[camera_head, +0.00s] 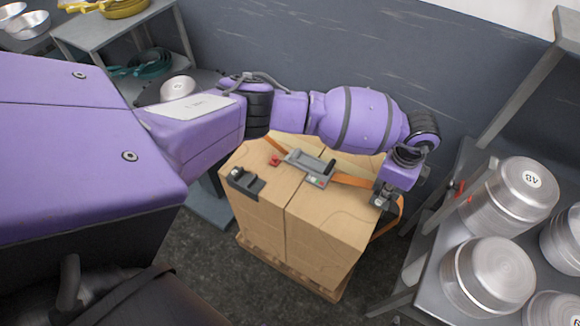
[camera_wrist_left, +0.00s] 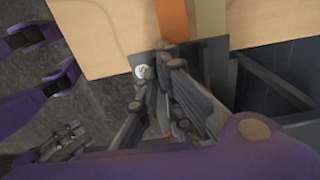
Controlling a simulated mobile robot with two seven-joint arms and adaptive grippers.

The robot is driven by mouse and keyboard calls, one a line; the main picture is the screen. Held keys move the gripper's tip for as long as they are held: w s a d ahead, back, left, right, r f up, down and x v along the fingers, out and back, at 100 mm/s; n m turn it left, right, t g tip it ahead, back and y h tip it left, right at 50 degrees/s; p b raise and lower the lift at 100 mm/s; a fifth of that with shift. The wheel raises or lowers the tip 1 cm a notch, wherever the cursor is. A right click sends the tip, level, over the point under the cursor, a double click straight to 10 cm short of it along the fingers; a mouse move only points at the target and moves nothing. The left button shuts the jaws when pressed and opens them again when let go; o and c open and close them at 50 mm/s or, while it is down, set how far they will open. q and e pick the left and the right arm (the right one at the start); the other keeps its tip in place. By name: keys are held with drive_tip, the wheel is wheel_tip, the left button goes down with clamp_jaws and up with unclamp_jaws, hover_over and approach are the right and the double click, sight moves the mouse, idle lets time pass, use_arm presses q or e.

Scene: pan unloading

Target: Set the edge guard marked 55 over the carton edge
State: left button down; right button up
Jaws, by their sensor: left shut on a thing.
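The tan carton stack (camera_head: 325,215) stands in the middle of the head view. My left gripper (camera_head: 382,199) is at its right-hand top edge. In the left wrist view my left gripper (camera_wrist_left: 168,75) is shut on a dark grey edge guard (camera_wrist_left: 141,58) with a round white label, too small to read. The guard is at the carton edge (camera_wrist_left: 105,70), by the orange strap (camera_wrist_left: 173,18); whether it is seated cannot be told. Another dark edge guard (camera_head: 243,182) sits on the left top edge. My right gripper is not in view.
A ratchet buckle (camera_head: 309,167) lies on the carton top with the strap. The cartons stand on a wooden pallet (camera_head: 290,273). A shelf at the right holds several metal pans, one labelled pan (camera_head: 522,190) near the strap's side. A grey wall (camera_head: 300,40) is behind.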

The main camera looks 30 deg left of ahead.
sight(380, 202)
use_arm(q)
wheel_tip(380, 202, down, 2)
drive_tip(key=shift+b, duration=0.45)
drive_tip(key=shift+f+b, duration=0.4)
drive_tip(key=shift+f, duration=1.45)
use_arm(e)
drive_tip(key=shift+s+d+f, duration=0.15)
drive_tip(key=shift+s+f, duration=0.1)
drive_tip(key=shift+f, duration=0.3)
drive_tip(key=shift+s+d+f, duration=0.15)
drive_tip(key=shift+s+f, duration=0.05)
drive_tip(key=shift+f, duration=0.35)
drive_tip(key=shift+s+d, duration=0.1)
use_arm(q)
drive_tip(key=c, duration=1.8)
unclamp_jaws()
drive_tip(key=shift+c, duration=0.2)
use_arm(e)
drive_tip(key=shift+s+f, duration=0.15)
